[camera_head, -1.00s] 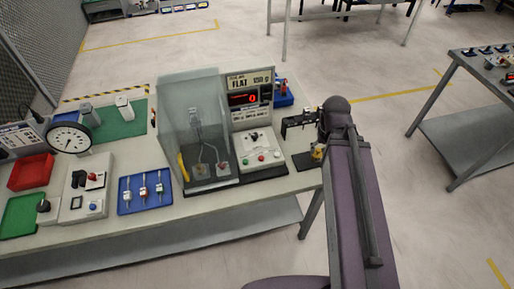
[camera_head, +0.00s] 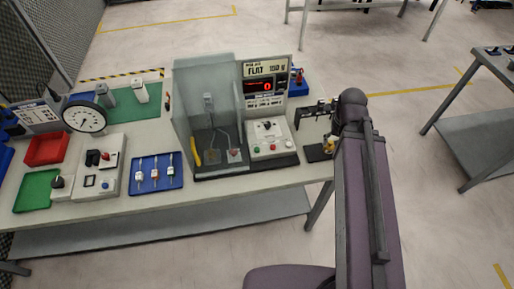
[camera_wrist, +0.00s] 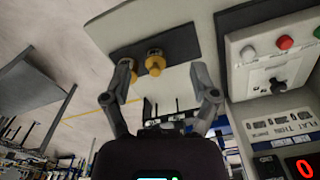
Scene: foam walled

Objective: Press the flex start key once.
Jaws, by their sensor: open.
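The tester's white control panel (camera_head: 270,136) has a dark selector knob and a row of green, red and white buttons. In the wrist view, the same panel (camera_wrist: 270,65) is at the right, with a white button (camera_wrist: 247,54), a red button (camera_wrist: 285,42) and a green button (camera_wrist: 317,33) cut by the edge. I cannot read which is the flex start key. My gripper (camera_wrist: 163,82) is open and empty, beside the panel, apart from the buttons. A yellow-topped piece (camera_wrist: 155,63) on a dark plate (camera_wrist: 185,45) shows between its fingers.
A clear-walled enclosure (camera_head: 207,78) stands left of the panel. The display (camera_head: 263,86) above the panel reads FLAT and 150 g, with a red 0. A blue tray (camera_head: 137,184), red tray (camera_head: 46,149) and dial gauge (camera_head: 84,117) stand further left.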

